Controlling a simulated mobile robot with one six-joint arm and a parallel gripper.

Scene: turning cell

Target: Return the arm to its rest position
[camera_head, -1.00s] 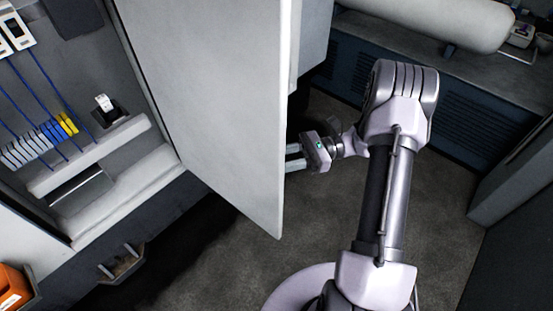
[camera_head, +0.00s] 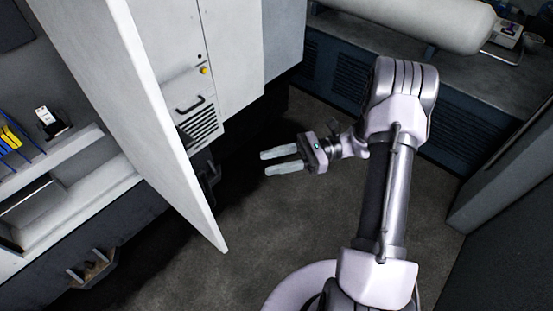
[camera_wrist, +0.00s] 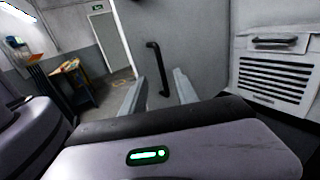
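My arm (camera_head: 385,200) stands bent at the right of the head view, with its elbow high. My gripper (camera_head: 265,163) points left over the dark floor, its two pale fingers apart with nothing between them. The wrist view also shows the fingers spread, with a black bar handle (camera_wrist: 156,70) on a grey panel seen beyond the gap. The gripper appears clear of the open cabinet door (camera_head: 135,120), which stands to its left in the head view.
A cabinet with a vent (camera_head: 199,124) and a small handle stands behind the door. A white cylinder (camera_head: 420,22) lies on the blue unit at the back. A bracket-like holder (camera_head: 93,268) sits low at left. Open floor (camera_head: 250,250) lies between door and arm.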

